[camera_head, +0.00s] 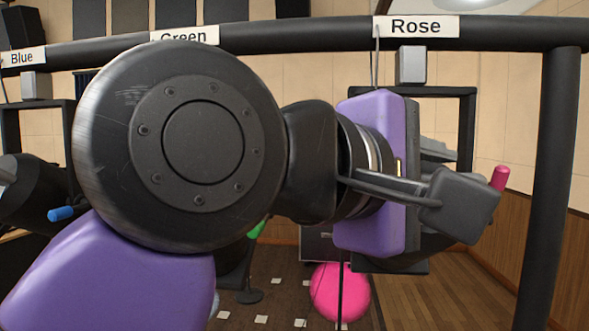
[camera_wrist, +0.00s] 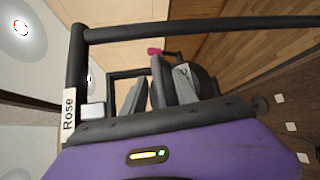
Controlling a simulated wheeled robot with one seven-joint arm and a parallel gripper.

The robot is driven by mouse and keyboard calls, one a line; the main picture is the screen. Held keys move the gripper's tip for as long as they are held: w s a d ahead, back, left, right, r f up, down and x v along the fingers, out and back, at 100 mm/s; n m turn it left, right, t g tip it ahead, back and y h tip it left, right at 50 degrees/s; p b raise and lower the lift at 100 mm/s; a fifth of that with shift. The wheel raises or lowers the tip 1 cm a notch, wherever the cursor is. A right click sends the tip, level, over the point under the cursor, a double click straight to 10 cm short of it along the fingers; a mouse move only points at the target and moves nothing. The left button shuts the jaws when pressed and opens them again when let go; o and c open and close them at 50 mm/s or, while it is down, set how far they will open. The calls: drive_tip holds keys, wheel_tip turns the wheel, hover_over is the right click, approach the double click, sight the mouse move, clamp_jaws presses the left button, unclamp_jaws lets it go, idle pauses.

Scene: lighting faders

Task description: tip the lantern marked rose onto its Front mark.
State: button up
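The Rose label (camera_head: 416,27) is on the dark overhead bar, and also shows in the wrist view (camera_wrist: 69,116). Below it hangs a dark lantern in a black yoke (camera_head: 468,128), largely hidden by my arm. A pink-tipped handle (camera_head: 499,178) sticks out at its right; in the wrist view the handle (camera_wrist: 155,51) lies just beyond the fingers. My gripper (camera_wrist: 160,94) has its two grey fingers apart, with dark lantern parts showing between or behind them; contact cannot be told. In the head view one grey finger shows near the lantern. No Front mark can be made out.
Green (camera_head: 184,36) and Blue (camera_head: 22,58) labels mark the bar leftward. A blue-tipped handle (camera_head: 61,213) and a partly hidden green one (camera_head: 257,229) show there. A bright pink round shape (camera_head: 340,292) is below. A black post (camera_head: 546,190) stands at the right.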

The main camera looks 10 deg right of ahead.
drive_tip(key=shift+c, duration=0.4)
clamp_jaws()
idle(1.1)
